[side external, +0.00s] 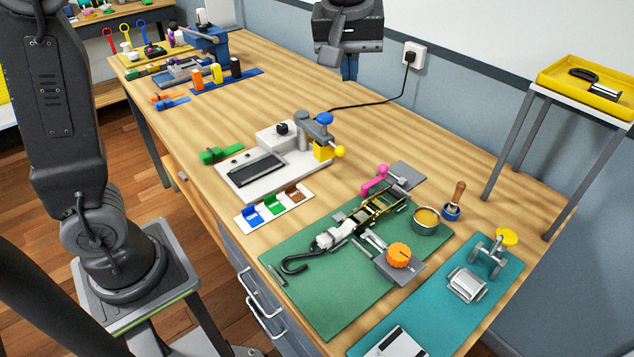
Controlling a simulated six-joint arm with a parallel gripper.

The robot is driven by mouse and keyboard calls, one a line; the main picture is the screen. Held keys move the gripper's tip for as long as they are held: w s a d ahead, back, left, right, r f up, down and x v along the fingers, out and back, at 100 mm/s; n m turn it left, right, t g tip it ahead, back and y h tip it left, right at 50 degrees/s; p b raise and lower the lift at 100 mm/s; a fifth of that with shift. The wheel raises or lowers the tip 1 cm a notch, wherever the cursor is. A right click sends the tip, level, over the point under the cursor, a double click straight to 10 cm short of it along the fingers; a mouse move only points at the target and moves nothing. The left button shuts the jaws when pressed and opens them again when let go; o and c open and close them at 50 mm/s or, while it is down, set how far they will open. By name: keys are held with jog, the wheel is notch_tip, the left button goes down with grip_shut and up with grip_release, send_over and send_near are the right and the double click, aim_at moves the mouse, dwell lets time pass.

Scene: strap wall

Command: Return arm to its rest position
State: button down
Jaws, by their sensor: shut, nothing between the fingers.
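My gripper (349,72) hangs at the top of the side external view, pointing down, with its blue-grey fingers together and nothing seen between them. It appears raised above the far part of the wooden workbench (290,78), in front of the wall. Its exact height cannot be told. The upper part of its mount is cut off by the frame's top edge. The fingers touch nothing that I can see.
A white device (262,170) with a blue knob stands mid-bench. A green mat (320,310) holds a ratchet strap (370,213) with a hook. A teal mat (425,310) lies at right. A side stand holds a yellow tray (612,105). A black cord (375,102) runs to the wall socket.

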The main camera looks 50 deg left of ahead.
jog(key=s+a+f+m+t, duration=0.1)
jog(key=s+f+m, duration=0.1)
jog(key=s, duration=0.5)
jog(key=s+a+f+m+t, duration=0.1)
jog(key=s+f+m, duration=0.1)
jog(key=s+m, duration=0.2)
jog(key=s+a+f+m+t+h, duration=0.1)
jog(key=s+a+f+m, duration=0.1)
jog(key=s, duration=0.8)
jog(key=shift+f+m, duration=0.4)
jog(key=shift+m, duration=0.2)
jog(key=shift+a, duration=0.1)
